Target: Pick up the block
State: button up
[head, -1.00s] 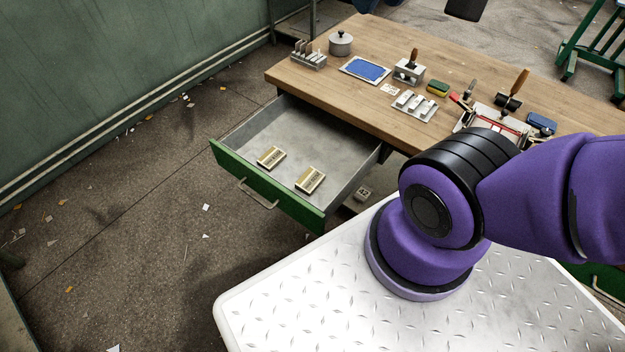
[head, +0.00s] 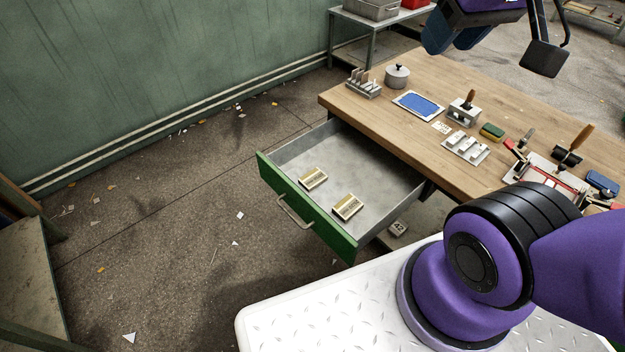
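A small pale block marked 42 (head: 397,229) lies low beside the drawer, below the worktop, partly in shade. The open drawer (head: 392,188) holds two cream and brown, box-like pieces: one on the left (head: 313,178) and one on the right (head: 347,207). They lie apart on its grey floor. I cannot tell which of these the task means.
The wooden table (head: 385,115) bears a lidded pot (head: 397,76), a blue pad (head: 418,104), a grey slotted holder (head: 466,147) and several tools. A dark panel and blue-purple parts hang above it. The drawer's green front (head: 305,206) juts over open floor.

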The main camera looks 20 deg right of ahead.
aim_at(315, 177)
jog(key=z, duration=3.25)
jog(key=u, duration=3.2)
jog(key=i+j+z, duration=0.15)
jog(key=j, duration=0.25)
jog(key=i+j+z, duration=0.1)
jog(key=j, duration=0.35)
jog(key=i+j+z, duration=0.15)
jog(key=j, duration=0.3)
